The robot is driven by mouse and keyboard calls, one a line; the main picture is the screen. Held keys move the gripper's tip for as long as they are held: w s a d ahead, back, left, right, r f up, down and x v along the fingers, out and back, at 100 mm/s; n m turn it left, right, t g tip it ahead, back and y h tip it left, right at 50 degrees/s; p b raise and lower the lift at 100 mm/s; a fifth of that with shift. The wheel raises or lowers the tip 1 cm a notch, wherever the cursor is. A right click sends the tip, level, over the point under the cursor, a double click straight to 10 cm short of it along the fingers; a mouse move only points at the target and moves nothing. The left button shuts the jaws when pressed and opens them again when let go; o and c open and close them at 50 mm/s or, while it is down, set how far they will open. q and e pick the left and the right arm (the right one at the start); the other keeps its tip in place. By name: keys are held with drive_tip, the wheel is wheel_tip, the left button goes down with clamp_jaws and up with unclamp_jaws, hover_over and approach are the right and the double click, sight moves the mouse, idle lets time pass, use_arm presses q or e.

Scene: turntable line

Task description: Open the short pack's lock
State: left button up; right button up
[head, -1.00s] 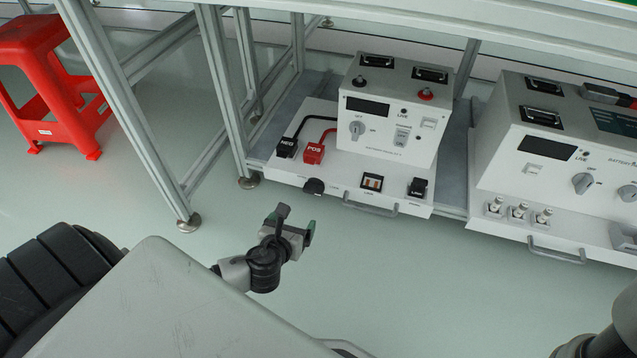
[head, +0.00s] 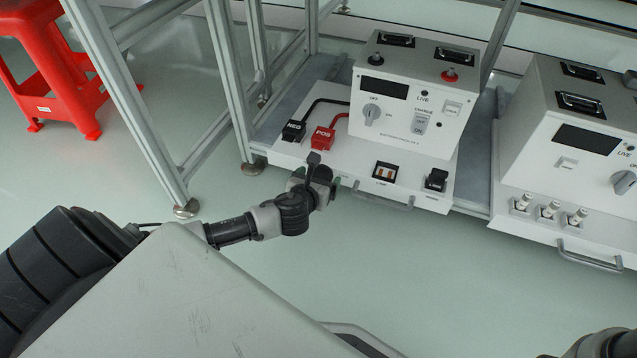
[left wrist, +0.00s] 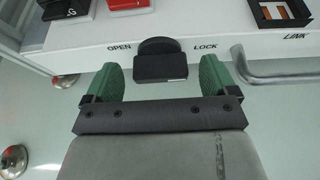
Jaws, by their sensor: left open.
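The white battery pack (head: 408,105) stands left of a second pack, on a low shelf. Its lock is a black knob (left wrist: 160,64) on the tray front, between the printed words OPEN on the left and LOCK on the right. My left gripper (head: 314,182) is at the tray's front edge and hides the knob in the head view. In the left wrist view the left gripper (left wrist: 160,80) is open, its green fingers on either side of the knob with a gap at each side. My right gripper is out of view.
Black NEG (head: 293,131) and red POS (head: 323,138) plugs sit above the knob. A LINK block (head: 384,173), a black switch (head: 436,180) and a tray handle (head: 383,197) lie to the right. A frame post (head: 232,80) stands left. The second pack (head: 565,130) is at right.

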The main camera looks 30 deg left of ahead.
use_arm(q)
drive_tip(key=shift+w, duration=0.15)
drive_tip(key=shift+c, duration=0.4)
drive_tip(key=c, duration=0.8)
drive_tip(key=shift+c, duration=0.2)
drive_tip(key=shift+a+n+h+p, duration=0.1)
drive_tip(key=shift+n+h+p, duration=0.3)
drive_tip(key=shift+n+p, duration=0.4)
drive_tip(key=n+t+h+b, duration=0.1)
drive_tip(key=n, duration=0.3)
drive_tip(key=n+t+h, duration=0.2)
drive_tip(key=n, duration=0.2)
drive_tip(key=a+f+n+t+h+b, duration=0.1)
drive_tip(key=n+h, duration=0.1)
drive_tip(key=n, duration=0.2)
drive_tip(key=shift+f+t+b, duration=0.1)
drive_tip(key=shift+t+b, duration=0.25)
drive_tip(key=shift+t, duration=0.05)
